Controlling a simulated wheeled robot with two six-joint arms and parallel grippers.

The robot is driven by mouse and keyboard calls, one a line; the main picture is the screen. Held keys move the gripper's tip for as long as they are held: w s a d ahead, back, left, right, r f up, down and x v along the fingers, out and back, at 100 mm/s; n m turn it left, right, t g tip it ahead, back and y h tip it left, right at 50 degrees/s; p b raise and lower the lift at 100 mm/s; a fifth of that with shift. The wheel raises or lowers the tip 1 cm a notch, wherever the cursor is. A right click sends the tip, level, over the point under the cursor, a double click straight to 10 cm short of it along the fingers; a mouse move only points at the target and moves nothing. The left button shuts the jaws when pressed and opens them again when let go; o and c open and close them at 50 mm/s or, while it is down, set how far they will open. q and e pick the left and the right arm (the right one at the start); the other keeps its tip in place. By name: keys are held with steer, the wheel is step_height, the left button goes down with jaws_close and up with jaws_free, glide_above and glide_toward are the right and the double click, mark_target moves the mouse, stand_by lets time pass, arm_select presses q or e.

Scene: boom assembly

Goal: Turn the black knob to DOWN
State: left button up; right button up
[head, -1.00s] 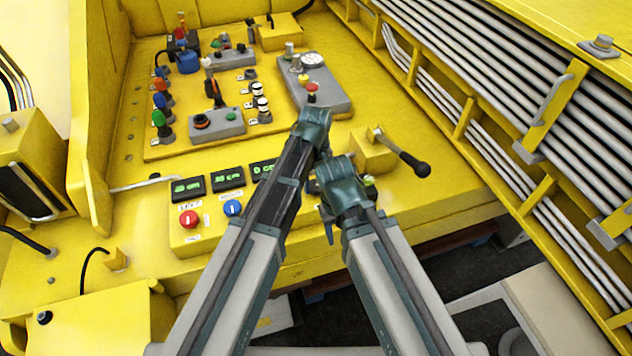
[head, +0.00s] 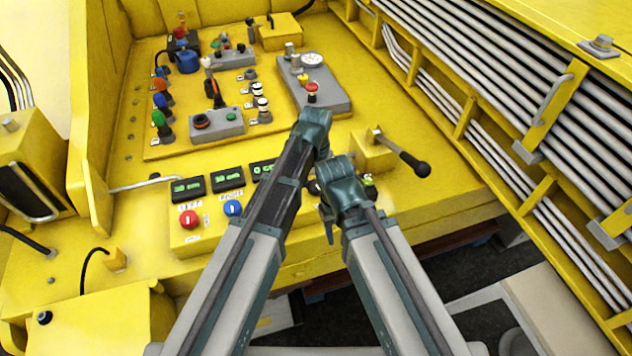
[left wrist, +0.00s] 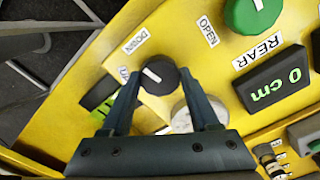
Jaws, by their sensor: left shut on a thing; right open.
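The black knob (left wrist: 160,75) shows in the left wrist view on a yellow panel, with a white pointer mark slanting to the upper left. The DOWN label (left wrist: 136,41) lies above and left of it. A second label at its left is partly hidden. My left gripper (left wrist: 159,80) is shut on the knob, a finger at each side. In the head view my left gripper (head: 325,152) reaches down over the panel, its fingertips mostly hidden by the arms. My right gripper (head: 327,222) is open and empty, close below it at the panel's front edge.
A green knob (left wrist: 252,12), an OPEN label (left wrist: 208,31) and a REAR display (left wrist: 273,80) are nearby. In the head view, red (head: 189,219) and blue (head: 233,208) knobs lie left of my arms. A black-tipped lever (head: 405,158) sticks out at right.

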mark_target(316, 184)
arm_select(q)
steer(key=shift+m, duration=1)
steer(key=o, duration=1.4)
steer(key=shift+c, duration=0.2)
step_height(316, 184, up, 14)
steer(key=p, duration=1.3)
steer(key=shift+p, duration=0.4)
steer(key=shift+f, duration=0.15)
